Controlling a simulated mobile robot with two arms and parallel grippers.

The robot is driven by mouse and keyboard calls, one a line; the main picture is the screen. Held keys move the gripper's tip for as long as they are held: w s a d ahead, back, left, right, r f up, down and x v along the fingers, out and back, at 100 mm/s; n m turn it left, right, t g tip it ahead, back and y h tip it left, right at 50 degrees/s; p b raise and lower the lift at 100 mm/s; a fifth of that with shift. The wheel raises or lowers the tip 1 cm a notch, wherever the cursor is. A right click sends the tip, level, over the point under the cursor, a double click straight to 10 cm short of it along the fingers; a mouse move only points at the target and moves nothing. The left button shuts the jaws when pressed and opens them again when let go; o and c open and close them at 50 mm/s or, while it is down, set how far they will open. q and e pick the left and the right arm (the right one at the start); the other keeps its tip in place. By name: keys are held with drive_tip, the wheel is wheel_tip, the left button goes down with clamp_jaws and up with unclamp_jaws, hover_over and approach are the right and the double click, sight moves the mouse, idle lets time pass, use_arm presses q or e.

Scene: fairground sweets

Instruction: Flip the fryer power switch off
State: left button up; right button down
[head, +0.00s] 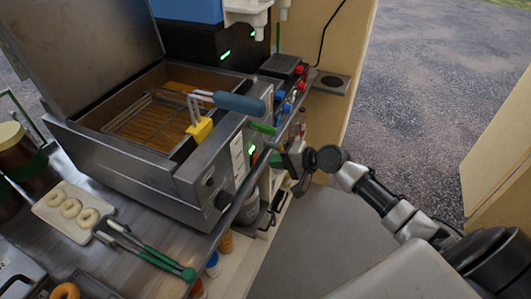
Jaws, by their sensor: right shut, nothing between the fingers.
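The steel fryer (150,170) stands on the counter at left with its lid raised. A wire basket (150,115) with a blue handle (240,103) sits in its oil. A small lit green spot, apparently the power switch (252,149), shows on the fryer's right-hand front panel, beside a white label (237,157). My right gripper (272,143) is shut and empty, close in front of this panel near the green light. I cannot tell whether it touches the switch, nor the switch's exact position. My left gripper is not in view.
A tray of doughnuts (48,217) and green-handled tongs (150,256) lie on the counter. Bottles (212,264) stand on a shelf below its edge. A unit with red and blue knobs (287,85) stands behind. Open floor lies right.

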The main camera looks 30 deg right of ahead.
sight(254, 151)
drive_tip(key=w+a, duration=0.2)
drive_tip(key=shift+w+a+r+p, duration=0.1)
drive_tip(key=shift+w+r+p, duration=0.2)
drive_tip(key=shift+w+p, duration=0.1)
drive_tip(key=shift+w+a+r+p, duration=0.1)
drive_tip(key=shift+w+p, duration=0.05)
drive_tip(key=shift+p, duration=0.6)
drive_tip(key=shift+r+p, duration=0.8)
drive_tip(key=shift+p, duration=0.05)
